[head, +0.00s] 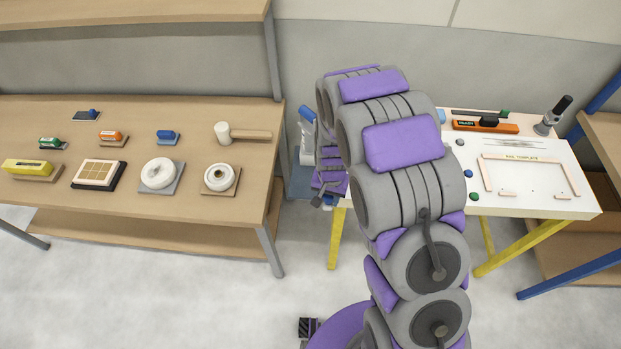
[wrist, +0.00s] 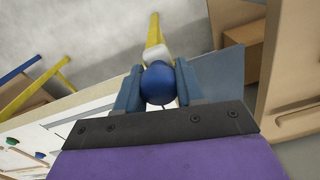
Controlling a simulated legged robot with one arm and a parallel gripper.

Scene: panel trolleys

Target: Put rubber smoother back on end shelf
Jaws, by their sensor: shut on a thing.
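My gripper (wrist: 158,82) is shut on a tool with a round blue knob, which I take to be the rubber smoother (wrist: 158,84). The knob sits between the two blue-grey fingers; a pale part shows just beyond it. The rest of the tool is hidden. A flat blue-grey surface, seemingly the end shelf (wrist: 222,68), lies beneath and beside the fingers. In the head view this shelf (head: 299,184) shows at the left end of the white worktable, partly behind my arm. I cannot tell whether the tool touches it. In that view my gripper (head: 324,192) is mostly hidden.
A white-topped table (head: 520,208) with yellow legs stands right of my arm, holding a template and tools. A wooden bench (head: 60,115) with several tools on pads stands left. A blue-and-white upright item (head: 307,140) stands near my gripper. The front floor is clear.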

